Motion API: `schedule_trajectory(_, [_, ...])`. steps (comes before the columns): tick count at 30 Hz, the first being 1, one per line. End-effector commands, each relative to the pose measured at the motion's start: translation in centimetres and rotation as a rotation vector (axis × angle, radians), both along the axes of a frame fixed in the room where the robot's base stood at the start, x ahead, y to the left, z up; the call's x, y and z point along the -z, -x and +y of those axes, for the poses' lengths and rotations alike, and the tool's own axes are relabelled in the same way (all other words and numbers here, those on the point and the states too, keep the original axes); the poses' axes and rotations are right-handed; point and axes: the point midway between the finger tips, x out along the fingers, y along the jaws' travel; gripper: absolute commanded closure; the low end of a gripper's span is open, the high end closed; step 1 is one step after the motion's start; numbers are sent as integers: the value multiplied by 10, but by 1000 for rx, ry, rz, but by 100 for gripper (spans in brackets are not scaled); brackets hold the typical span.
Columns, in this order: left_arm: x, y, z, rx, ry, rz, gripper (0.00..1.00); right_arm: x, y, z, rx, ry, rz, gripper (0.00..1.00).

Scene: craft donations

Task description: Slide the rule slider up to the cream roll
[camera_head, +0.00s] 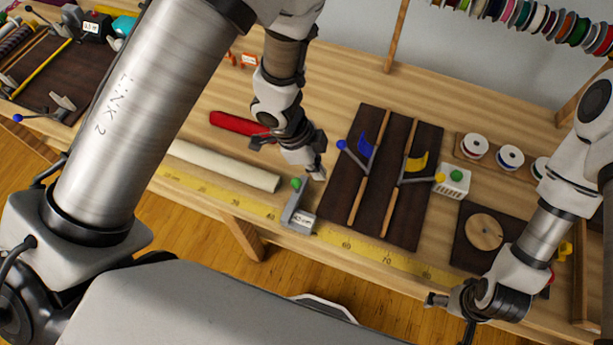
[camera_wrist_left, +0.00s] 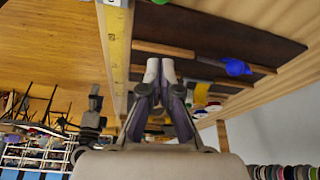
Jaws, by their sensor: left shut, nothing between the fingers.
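The rule slider (camera_head: 299,218) is a grey block with an upright bar and a green knob, sitting on the yellow rule (camera_head: 262,213). The cream roll (camera_head: 225,166) lies behind the rule, to the slider's left. A small gap shows between the roll's right end and the slider. My left gripper (camera_head: 319,174) is shut and empty, just right of the green knob; I cannot tell whether it touches. In the left wrist view its fingertips (camera_wrist_left: 160,68) are together beside the rule (camera_wrist_left: 118,55). My right gripper (camera_head: 449,315) looks open and empty at the lower right.
A dark board (camera_head: 397,165) with wooden rods and blue and yellow levers lies right of the slider. A red roll (camera_head: 238,124) lies behind the cream roll.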

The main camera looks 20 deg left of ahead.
Motion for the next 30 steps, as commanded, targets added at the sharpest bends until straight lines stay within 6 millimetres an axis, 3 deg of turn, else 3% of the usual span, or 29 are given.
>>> schedule_trajectory(6, [46, -1, -16, 0, 1, 4, 100, 2, 0, 0, 0, 0, 0, 13])
schedule_trajectory(9, [45, 1, 5, -9, 5, 4, 100, 1, 0, 0, 0, 0, 0, 13])
schedule_trajectory(13, [48, 4, 20, -6, 2, 2, 100, 0, 0, 0, 0, 0, 0, 13])
schedule_trajectory(26, [49, 4, 26, -2, 0, 1, 100, 0, 0, 0, 0, 0, 0, 13])
schedule_trajectory(30, [48, 4, 36, -5, 3, 1, 100, -3, 0, 0, 0, 0, 0, 13])
